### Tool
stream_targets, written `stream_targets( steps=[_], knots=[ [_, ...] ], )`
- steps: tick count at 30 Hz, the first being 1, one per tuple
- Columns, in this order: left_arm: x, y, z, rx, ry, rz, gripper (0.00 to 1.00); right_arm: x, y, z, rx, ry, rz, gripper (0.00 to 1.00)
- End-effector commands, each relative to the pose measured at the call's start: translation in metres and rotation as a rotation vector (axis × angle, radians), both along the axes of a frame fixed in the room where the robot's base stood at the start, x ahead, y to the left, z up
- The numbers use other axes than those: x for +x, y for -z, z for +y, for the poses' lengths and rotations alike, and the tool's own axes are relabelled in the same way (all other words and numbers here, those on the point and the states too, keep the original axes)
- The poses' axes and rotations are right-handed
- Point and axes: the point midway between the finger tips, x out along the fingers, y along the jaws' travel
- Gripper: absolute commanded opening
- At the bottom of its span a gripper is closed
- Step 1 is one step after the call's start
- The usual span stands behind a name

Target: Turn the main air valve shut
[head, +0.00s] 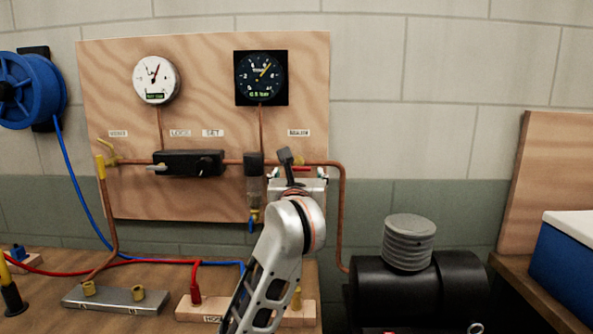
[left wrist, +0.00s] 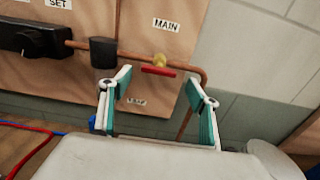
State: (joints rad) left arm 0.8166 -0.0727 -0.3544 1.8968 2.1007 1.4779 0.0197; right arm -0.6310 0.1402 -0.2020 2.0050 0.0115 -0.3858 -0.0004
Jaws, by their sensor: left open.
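The main air valve has a red lever handle (left wrist: 158,71) and a brass body (left wrist: 160,58) on the copper pipe, below a label reading MAIN (left wrist: 166,25). The lever lies roughly along the pipe. In the head view only a bit of the red handle (head: 301,168) shows behind my gripper. My left gripper (head: 291,170) is in front of the valve. In the left wrist view my left gripper (left wrist: 159,82) is open, its two teal-padded fingers on either side of the lever's line of sight, with nothing between them. Contact with the lever is not visible. My right gripper is not in view.
The wooden panel (head: 215,60) carries a white gauge (head: 155,80), a dark gauge (head: 261,77) and a black regulator block (head: 188,163). A dark fitting (left wrist: 103,52) is on the pipe left of the valve. A black compressor (head: 420,290) stands at lower right. A blue hose reel (head: 30,90) hangs at left.

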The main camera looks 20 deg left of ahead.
Motion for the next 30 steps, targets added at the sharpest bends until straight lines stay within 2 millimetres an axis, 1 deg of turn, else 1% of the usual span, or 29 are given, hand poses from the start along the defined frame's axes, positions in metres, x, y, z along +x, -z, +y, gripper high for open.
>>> stream_targets(
  steps=[3,9,14,22,23,24,26,27,30],
  knots=[
    [0.019,0.001,0.007,0.004,-0.004,0.001,0.61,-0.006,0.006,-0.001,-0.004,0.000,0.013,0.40],
    [0.044,0.001,0.014,0.004,-0.004,0.000,0.61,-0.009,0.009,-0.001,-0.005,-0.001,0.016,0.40],
    [0.053,0.000,0.017,0.003,-0.003,0.000,0.61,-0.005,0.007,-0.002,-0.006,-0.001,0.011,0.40],
    [0.054,0.000,0.017,0.002,-0.003,0.000,0.61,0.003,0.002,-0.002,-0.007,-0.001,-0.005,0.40],
    [0.054,0.000,0.017,0.002,-0.003,0.000,0.53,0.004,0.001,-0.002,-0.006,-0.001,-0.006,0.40],
    [0.054,0.000,0.017,0.002,-0.003,0.000,0.43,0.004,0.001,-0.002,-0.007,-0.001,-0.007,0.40],
    [0.054,0.000,0.017,0.002,-0.003,0.000,0.27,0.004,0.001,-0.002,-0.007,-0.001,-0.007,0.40],
    [0.054,0.000,0.017,0.002,-0.003,0.000,0.22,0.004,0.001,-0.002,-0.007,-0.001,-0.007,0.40],
    [0.054,0.000,0.017,0.002,-0.003,0.000,0.22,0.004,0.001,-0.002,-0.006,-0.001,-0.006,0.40]
  ],
)
